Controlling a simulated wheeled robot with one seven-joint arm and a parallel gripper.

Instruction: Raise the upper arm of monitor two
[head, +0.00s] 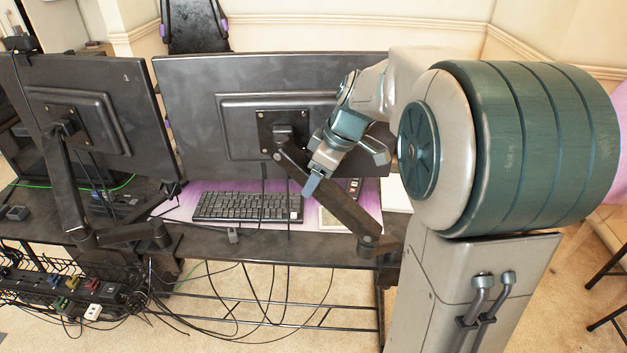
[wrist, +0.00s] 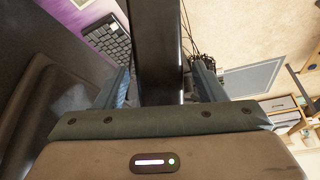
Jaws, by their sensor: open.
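Two black monitors are seen from behind: a left one (head: 95,115) and a right one (head: 195,120). The right monitor's upper arm (head: 345,208) is a dark bar sloping from the bracket (head: 283,132) behind the screen down to a joint (head: 372,245) at the lower right. My gripper (head: 338,178) is at this bar, its fingers pointing down. In the wrist view the bar (wrist: 158,45) passes between the two open fingers of my gripper (wrist: 163,85), with a gap showing on the right. Contact with the left finger is unclear.
A keyboard (head: 248,206) lies on a purple mat (head: 180,203) on the dark desk. Cables hang behind the desk, and a wire basket (head: 75,290) with plugs is at the lower left. The left monitor's arm (head: 72,190) stands apart from my gripper.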

